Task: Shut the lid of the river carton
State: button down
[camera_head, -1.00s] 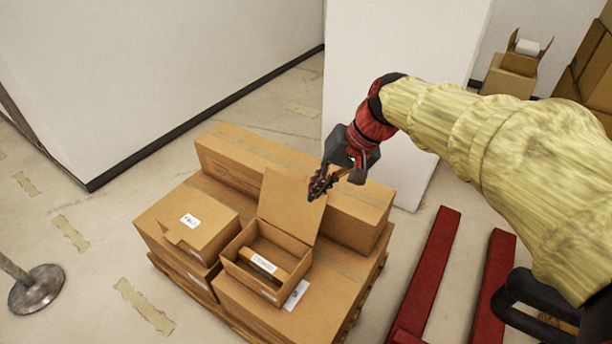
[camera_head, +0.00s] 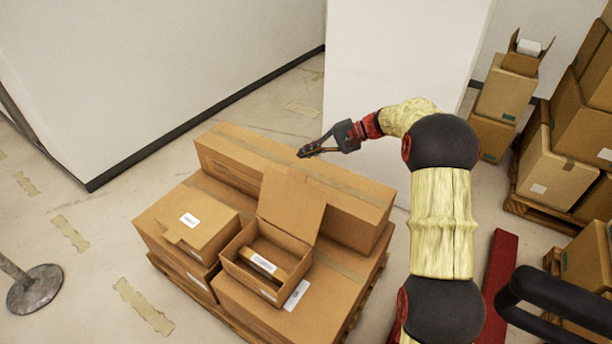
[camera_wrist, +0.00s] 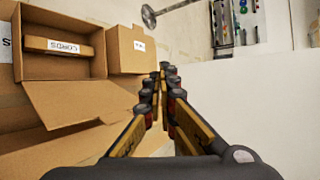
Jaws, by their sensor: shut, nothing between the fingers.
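A small open carton (camera_head: 246,278) sits on the stacked boxes, and no label reading "river" is legible. Its lid (camera_head: 292,203) stands up and leans back from the rear edge. A box-like item (camera_head: 268,262) with a white label lies inside. My gripper (camera_head: 303,153) is shut and empty, above and behind the lid's top edge, apart from it. In the wrist view the shut fingers (camera_wrist: 163,72) point past the lid (camera_wrist: 78,101), which lies to their left. The carton's inside (camera_wrist: 62,68) shows at upper left there.
A closed carton (camera_head: 196,222) with a white label is left of the open one. A long box (camera_head: 345,203) lies behind the lid. A white pillar (camera_head: 400,60) stands behind. More boxes (camera_head: 560,180) are stacked at right.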

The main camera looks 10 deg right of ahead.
jog(key=w+d+f+m+t+y, duration=0.1)
jog(key=w+d+f+m+t, duration=0.1)
jog(key=w+d+f, duration=0.45)
jog(key=w+d+f+m+t+y+b, duration=0.1)
jog(key=d+f+t+y, duration=0.15)
jog(key=f, duration=0.75)
jog(key=w+d+f+m+t+y, duration=0.1)
jog(key=w+d+f+m+t, duration=0.15)
jog(key=d+f, duration=0.4)
jog(key=w+a+r+b, duration=0.1)
jog(key=w+a+b, duration=0.1)
jog(key=a, duration=1)
jog(key=shift+w+a+b, duration=0.3)
jog(key=shift+w+a, duration=0.1)
jog(key=shift+w, duration=0.15)
jog(key=shift+r+n, duration=0.15)
jog(key=shift+n, duration=0.1)
